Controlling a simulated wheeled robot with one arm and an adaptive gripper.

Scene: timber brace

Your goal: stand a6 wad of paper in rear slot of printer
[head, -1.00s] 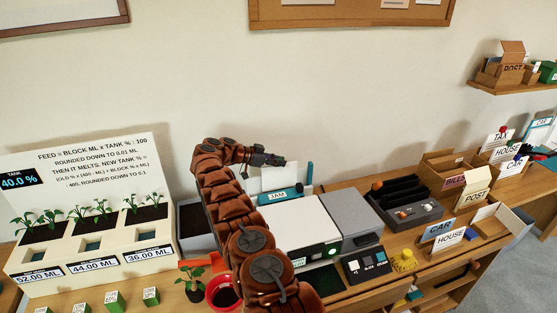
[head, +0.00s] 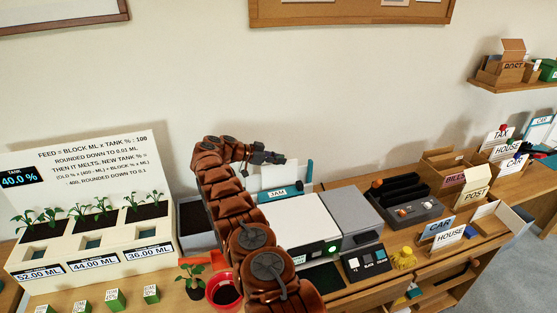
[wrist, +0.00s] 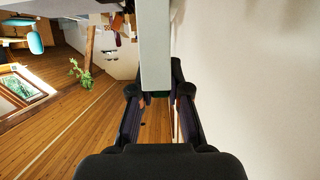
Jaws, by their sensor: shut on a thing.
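My gripper (head: 268,158) is above the back of the printer in the head view. It is shut on a white wad of paper (head: 273,177), which hangs upright below the fingers. In the wrist view the wad shows as a pale slab (wrist: 155,45) between the fingertips (wrist: 159,93). The printer (head: 298,222) is white with a green light on its front. A teal part marked JAM (head: 278,193) is at its back edge, in front of the wad. The wad's lower edge is hidden there, so I cannot tell whether it is in the rear slot.
A grey box (head: 346,216) adjoins the printer's right side. A dark tray (head: 405,207) lies further right. A red pot (head: 222,291) and a small plant (head: 193,277) stand at the front left. The wall is close behind my gripper.

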